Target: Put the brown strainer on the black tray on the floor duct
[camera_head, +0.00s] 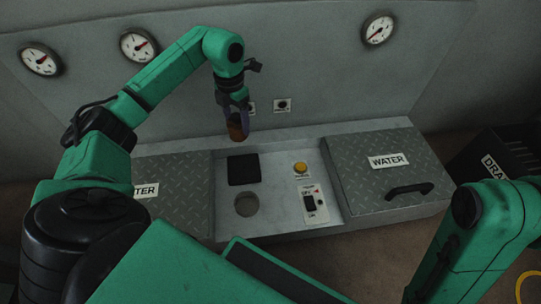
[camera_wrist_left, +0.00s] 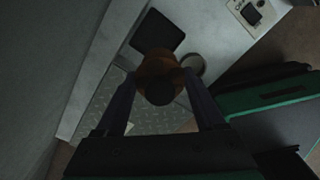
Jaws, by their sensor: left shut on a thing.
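The brown strainer (camera_head: 237,131) is in my left gripper (camera_head: 236,112), which is shut on it and holds it above the back of the floor duct (camera_head: 270,225). In the left wrist view the strainer (camera_wrist_left: 158,72) sits between the two fingers (camera_wrist_left: 160,92), with a dark round end towards the camera. The black tray (camera_head: 244,169) is a dark square on the duct, just below the strainer in the head view. The tray also shows in the left wrist view (camera_wrist_left: 158,32), partly covered by the strainer. My right arm is at the right edge; its gripper is out of view.
A round hole (camera_head: 246,205) is in front of the tray. A yellow button (camera_head: 300,169) and a switch panel (camera_head: 311,203) are to its right. A WATER hatch with a handle (camera_head: 408,191) is further right, another hatch (camera_head: 180,190) at left. Gauges (camera_head: 139,44) are on the wall behind.

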